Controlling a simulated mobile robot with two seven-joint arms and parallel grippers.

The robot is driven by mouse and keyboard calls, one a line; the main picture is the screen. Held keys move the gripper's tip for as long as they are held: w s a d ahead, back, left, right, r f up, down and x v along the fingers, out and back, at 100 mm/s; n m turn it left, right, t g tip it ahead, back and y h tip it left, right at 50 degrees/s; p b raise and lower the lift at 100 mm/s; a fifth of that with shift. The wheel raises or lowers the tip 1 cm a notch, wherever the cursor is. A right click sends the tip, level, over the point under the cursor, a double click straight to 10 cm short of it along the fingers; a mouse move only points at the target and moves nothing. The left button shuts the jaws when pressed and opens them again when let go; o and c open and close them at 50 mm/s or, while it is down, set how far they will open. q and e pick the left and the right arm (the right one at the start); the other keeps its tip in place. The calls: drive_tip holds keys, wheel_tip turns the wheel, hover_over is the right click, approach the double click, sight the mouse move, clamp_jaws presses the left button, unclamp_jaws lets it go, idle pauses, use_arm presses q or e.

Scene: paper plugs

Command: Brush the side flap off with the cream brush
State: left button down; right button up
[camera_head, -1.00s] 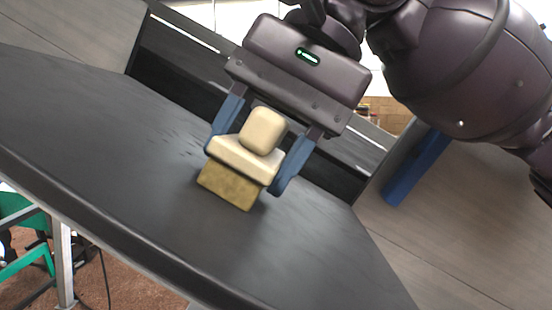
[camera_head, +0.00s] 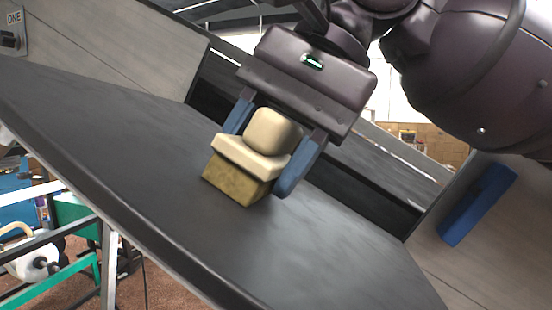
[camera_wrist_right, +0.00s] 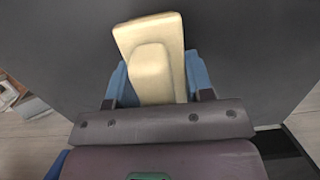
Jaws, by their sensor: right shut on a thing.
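The cream brush (camera_head: 254,159) has a cream body with a rounded grip and a tan bristle block below. My right gripper (camera_head: 262,148) is shut on it, with one blue finger on each side of the body. The bristles are down at the dark grey surface (camera_head: 110,150) and appear to touch it. In the right wrist view the cream brush (camera_wrist_right: 152,65) sits between the blue fingers, with the dark surface behind. I cannot make out a side flap in either view. My left gripper is not in view.
The dark surface has a rounded front edge (camera_head: 130,225) and is clear around the brush. A dark recessed strip runs behind it. A blue bar (camera_head: 478,205) lies against a grey panel at the right. A green and grey frame (camera_head: 75,235) stands below at the left.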

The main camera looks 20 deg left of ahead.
sight(154, 123)
drive_tip(key=shift+a+r, duration=0.85)
drive_tip(key=shift+a, duration=0.6)
drive_tip(key=shift+a+r, duration=0.8)
drive_tip(key=shift+a, duration=0.7)
drive_tip(key=shift+a+r, duration=0.85)
drive_tip(key=shift+a, duration=0.6)
drive_tip(key=shift+s+v, duration=0.2)
drive_tip(key=shift+v, duration=1.25)
drive_tip(key=shift+s+v, duration=0.15)
drive_tip(key=shift+v, duration=1.35)
drive_tip(key=shift+d+r, duration=0.1)
drive_tip(key=shift+r, duration=0.1)
drive_tip(key=v, duration=0.2)
drive_tip(key=shift+d+r, duration=0.2)
drive_tip(key=shift+r, duration=0.2)
